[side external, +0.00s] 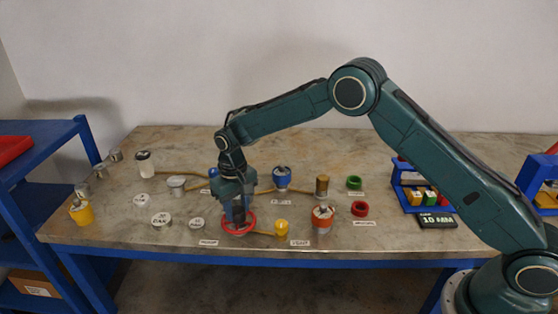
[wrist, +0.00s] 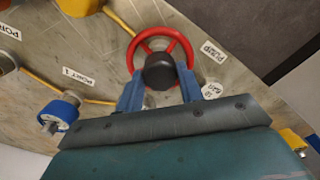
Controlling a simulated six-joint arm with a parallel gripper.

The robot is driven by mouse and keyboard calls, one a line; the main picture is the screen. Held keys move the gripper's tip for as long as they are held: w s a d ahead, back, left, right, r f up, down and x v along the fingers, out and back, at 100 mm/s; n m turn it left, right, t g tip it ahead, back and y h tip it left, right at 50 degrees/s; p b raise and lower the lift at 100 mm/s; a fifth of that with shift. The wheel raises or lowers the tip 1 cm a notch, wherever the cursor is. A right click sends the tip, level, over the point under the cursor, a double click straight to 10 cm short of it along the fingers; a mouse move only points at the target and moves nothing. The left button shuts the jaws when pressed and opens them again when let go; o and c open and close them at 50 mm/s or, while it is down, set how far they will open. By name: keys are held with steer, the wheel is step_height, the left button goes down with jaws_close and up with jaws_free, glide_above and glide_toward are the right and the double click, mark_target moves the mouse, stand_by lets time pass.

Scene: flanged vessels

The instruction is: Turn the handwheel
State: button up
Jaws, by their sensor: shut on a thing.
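The red handwheel (side external: 238,222) is a spoked ring lying near the front edge of the table, left of the middle. In the wrist view the handwheel (wrist: 141,51) shows with a dark round hub (wrist: 160,71) at its centre. My gripper (side external: 238,218) is directly over it, pointing down. In the wrist view the two blue fingers of my gripper (wrist: 160,92) reach to the wheel on opposite sides of the hub, shut on the handwheel. The fingertips' exact contact is partly hidden.
Yellow pipes (side external: 265,232) run from the handwheel to other fittings. An orange-topped vessel (side external: 322,220) stands to the right and a blue-topped vessel (side external: 282,178) behind. White discs (side external: 161,220) lie to the left. A small PUMP label (wrist: 213,51) sits beside the wheel.

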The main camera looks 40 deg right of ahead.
mark_target(237, 209)
steer(key=shift+r, duration=0.1)
steer(key=o, duration=1)
step_height(237, 209, up, 14)
stand_by(0.5)
